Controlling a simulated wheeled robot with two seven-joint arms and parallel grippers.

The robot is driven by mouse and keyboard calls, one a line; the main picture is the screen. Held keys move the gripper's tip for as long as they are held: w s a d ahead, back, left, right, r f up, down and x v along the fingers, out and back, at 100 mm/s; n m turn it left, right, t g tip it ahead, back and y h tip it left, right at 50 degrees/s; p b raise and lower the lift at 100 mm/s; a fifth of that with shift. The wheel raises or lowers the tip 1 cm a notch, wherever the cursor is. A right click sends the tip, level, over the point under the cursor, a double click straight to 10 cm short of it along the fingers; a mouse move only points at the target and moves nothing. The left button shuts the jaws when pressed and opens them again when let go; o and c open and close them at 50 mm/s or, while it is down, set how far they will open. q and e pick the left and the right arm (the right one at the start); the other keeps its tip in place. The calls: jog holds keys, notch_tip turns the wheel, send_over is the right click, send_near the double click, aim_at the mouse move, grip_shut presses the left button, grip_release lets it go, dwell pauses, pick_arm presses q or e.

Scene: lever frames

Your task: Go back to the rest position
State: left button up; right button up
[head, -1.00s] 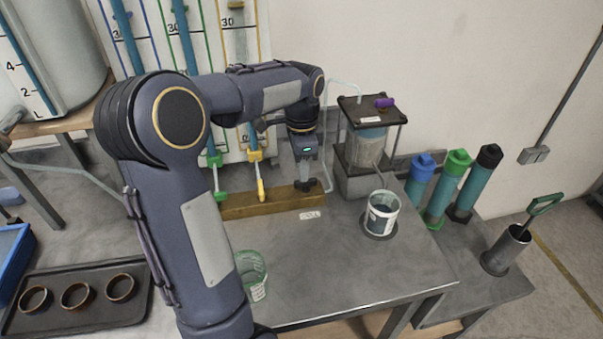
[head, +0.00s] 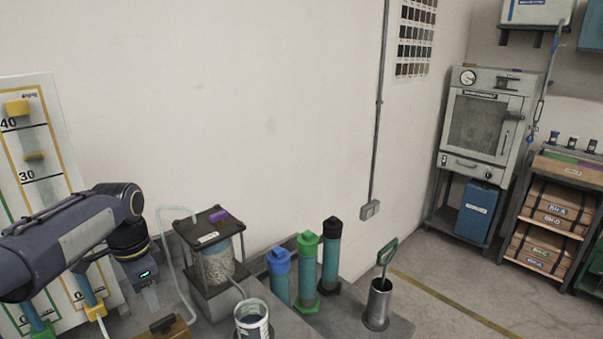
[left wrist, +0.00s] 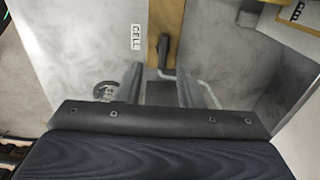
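My left gripper (head: 150,304) hangs at the lower left of the head view, pointing down, above and left of the wooden block (head: 178,331). In the left wrist view my left gripper (left wrist: 162,85) shows two fingers standing apart with nothing held between them. A black lever-like fitting (left wrist: 166,52) on the wooden block (left wrist: 165,16) lies beyond the fingertips, and I see no contact. The fitting also shows dark in the head view (head: 162,323). My right gripper is in neither view.
A clear vessel with a black lid (head: 213,262) stands right of my left arm, with a pale tube looping beside it. Blue (head: 279,275), green (head: 308,270) and black-capped (head: 331,255) cylinders stand further right. An oven (head: 488,125) is at the back right.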

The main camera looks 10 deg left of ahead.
pick_arm(q)
jog(key=s+d+f+n+t+h, duration=0.1)
jog(key=s+d+n, duration=0.3)
jog(key=s+d, duration=0.4)
jog(key=s+d+f+n+t+h, duration=0.2)
jog(key=s+d+f+n+t, duration=0.1)
jog(key=s+d, duration=0.5)
jog(key=s+n+t, duration=0.1)
jog(key=s+n, duration=0.1)
jog(key=s, duration=0.1)
jog(key=shift+s+d+f+h, duration=0.2)
jog(key=shift+d+h, duration=0.05)
jog(key=shift+h, duration=0.05)
